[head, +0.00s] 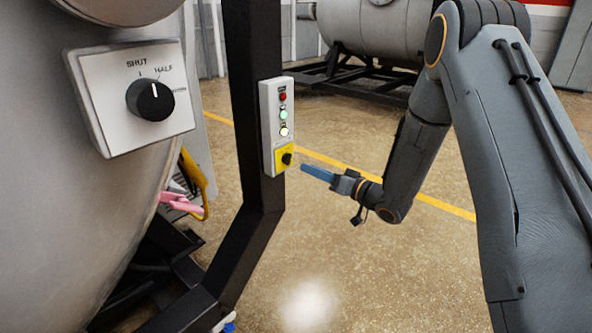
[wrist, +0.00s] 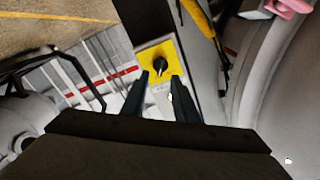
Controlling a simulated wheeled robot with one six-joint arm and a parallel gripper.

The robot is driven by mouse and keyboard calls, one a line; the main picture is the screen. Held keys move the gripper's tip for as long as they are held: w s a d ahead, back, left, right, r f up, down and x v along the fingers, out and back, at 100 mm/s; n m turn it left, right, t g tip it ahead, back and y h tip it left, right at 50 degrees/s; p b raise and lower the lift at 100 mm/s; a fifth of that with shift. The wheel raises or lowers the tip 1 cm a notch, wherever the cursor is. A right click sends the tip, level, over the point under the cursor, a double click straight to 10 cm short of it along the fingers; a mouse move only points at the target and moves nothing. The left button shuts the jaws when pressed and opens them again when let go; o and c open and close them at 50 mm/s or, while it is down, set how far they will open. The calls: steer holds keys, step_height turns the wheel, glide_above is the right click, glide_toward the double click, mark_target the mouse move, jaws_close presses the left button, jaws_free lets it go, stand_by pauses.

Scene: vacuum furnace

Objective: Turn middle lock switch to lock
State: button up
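A white control box (head: 276,120) is mounted on a dark upright post (head: 254,60). It carries red, green and white lights, and at its bottom a yellow plate (head: 280,161) with a black lock switch (head: 287,159). In the wrist view the yellow plate (wrist: 169,56) and black switch (wrist: 159,65) lie just beyond my fingertips. My gripper (head: 304,168) is close to the right of the switch and points at it. In the wrist view my gripper (wrist: 159,76) has its fingers apart, near either side of the switch; contact cannot be made out.
A large grey vessel on the left bears a white panel (head: 110,128) with a black knob (head: 150,100) marked SHUT and HALF. Floor right of the post is open.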

mark_target(288, 159)
steer(key=x, duration=0.7)
steer(key=shift+a, duration=0.25)
steer(key=shift+w, duration=0.1)
steer(key=shift+c, duration=0.4)
jaws_close()
